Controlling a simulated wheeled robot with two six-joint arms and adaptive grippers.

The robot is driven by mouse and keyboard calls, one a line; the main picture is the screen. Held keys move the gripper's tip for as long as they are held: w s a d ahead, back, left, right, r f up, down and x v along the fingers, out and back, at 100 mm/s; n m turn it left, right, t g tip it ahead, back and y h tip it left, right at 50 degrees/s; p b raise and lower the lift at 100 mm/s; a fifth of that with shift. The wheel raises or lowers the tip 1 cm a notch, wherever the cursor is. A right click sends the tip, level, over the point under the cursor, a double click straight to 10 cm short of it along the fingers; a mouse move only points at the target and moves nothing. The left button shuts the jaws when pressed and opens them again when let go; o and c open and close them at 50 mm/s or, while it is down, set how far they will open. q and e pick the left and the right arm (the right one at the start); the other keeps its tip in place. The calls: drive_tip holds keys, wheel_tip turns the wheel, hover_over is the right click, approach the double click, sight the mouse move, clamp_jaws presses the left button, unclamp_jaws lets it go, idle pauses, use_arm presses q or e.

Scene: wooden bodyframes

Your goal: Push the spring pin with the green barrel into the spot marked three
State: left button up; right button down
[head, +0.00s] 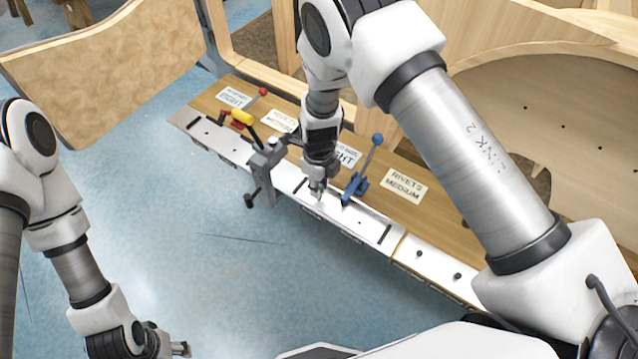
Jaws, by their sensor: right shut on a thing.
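My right gripper (318,187) points down at the white metal strip (370,226) along the bench's front edge. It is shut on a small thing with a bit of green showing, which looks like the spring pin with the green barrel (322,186). The gripper hides most of the pin, and I cannot tell whether its tip is in a hole. No spot number is readable, so I cannot pick out the spot marked three. My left gripper (181,349) is low at the left, away from the bench, and too small to show its jaw state.
A grey clamp (264,170) stands just left of my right gripper, and a blue-handled toggle clamp (362,175) just right. A red-and-yellow clamp (240,117) is farther left. Labels, including a rivets card (404,186), lie on the wooden bench. Blue floor in front is clear.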

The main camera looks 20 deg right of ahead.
drive_tip(key=shift+f+b, duration=0.85)
drive_tip(key=shift+f, duration=0.2)
drive_tip(key=c, duration=0.9)
unclamp_jaws()
wheel_tip(320, 180, up, 12)
drive_tip(key=shift+s, duration=0.1)
